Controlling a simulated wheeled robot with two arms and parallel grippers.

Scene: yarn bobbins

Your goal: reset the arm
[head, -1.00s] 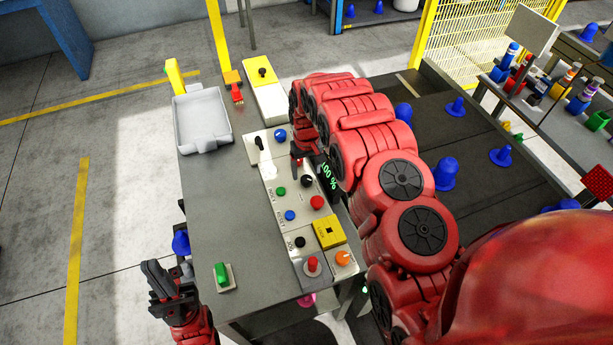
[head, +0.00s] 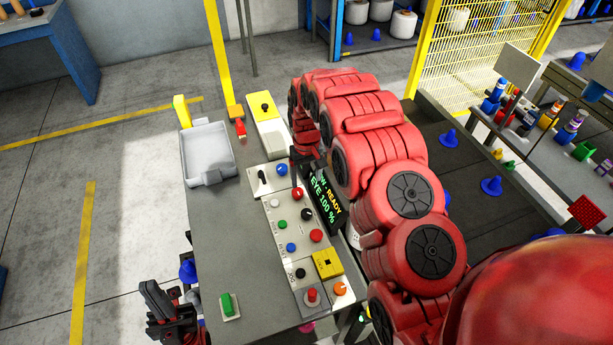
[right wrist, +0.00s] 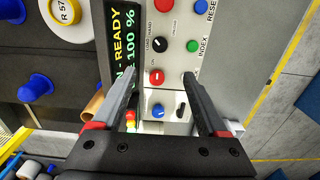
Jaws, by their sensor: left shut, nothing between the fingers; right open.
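My right arm reaches across the head view, and its gripper (head: 302,158) hangs near the top of the control panel (head: 272,212), beside the black display (head: 322,198). In the right wrist view the right gripper (right wrist: 160,76) is open, its two fingers apart with nothing held. My left gripper (head: 158,300) is at the lower left, beside the grey table (head: 215,250). It is shut and empty.
A grey tray (head: 190,170) and a yellow-topped box (head: 268,125) stand on the table. A green switch (head: 228,305) sits near its front. Blue cones (head: 448,138) stand on the dark surface at right.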

